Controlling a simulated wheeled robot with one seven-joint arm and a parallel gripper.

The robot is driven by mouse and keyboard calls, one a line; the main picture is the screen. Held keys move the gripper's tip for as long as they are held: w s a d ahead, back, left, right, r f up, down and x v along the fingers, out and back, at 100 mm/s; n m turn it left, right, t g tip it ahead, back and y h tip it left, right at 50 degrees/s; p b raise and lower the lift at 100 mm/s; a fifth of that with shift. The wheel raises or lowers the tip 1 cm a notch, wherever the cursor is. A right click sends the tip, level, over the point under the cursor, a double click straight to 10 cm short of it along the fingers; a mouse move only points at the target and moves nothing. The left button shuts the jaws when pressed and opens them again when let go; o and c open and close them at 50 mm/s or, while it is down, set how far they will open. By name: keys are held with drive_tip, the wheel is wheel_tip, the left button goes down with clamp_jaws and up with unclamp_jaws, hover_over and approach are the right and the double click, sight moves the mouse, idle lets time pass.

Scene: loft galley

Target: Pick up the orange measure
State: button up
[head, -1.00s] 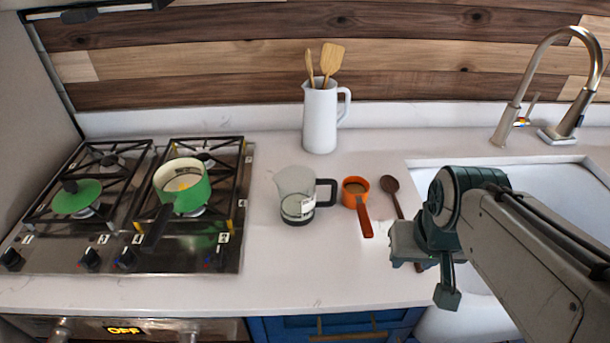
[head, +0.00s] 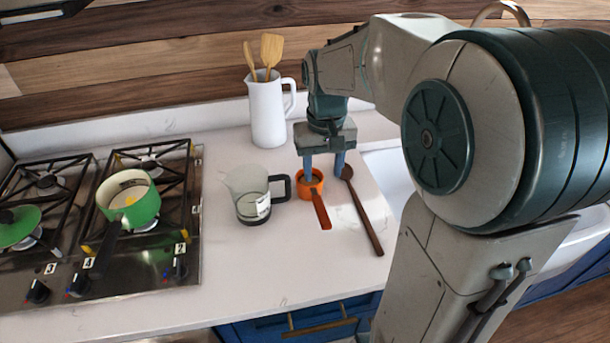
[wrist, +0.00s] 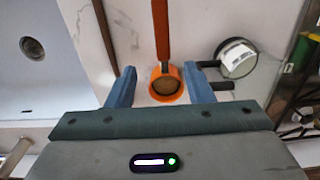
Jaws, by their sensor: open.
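The orange measure (head: 310,185) is a small round cup with a long orange handle pointing toward the counter's front edge. It stands on the white counter between the clear jug and the dark wooden spoon. My gripper (head: 324,174) is open and points down at the measure's cup, with one finger over the cup area and the other near the spoon's bowl. In the wrist view the measure's cup (wrist: 166,84) lies between the two blue fingers of my gripper (wrist: 163,88), and its handle runs away from me. I cannot tell the exact fingertip height.
A clear measuring jug (head: 250,198) with a black handle stands close left of the measure. A dark wooden spoon (head: 364,218) lies close right. A white pitcher (head: 268,112) holding utensils stands behind. A green pot (head: 129,200) is on the stove. The front counter is clear.

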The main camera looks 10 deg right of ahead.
sight(320, 206)
wheel_tip(320, 206, down, 8)
drive_tip(key=shift+s+a+f+p, duration=0.15)
drive_tip(key=shift+f+p, duration=0.15)
drive_tip(key=shift+f, duration=1.1)
drive_tip(key=shift+s+a+f+p, duration=0.15)
drive_tip(key=shift+f+p, duration=0.1)
drive_tip(key=shift+f, duration=1.1)
drive_tip(key=shift+d, duration=0.1)
clamp_jaws()
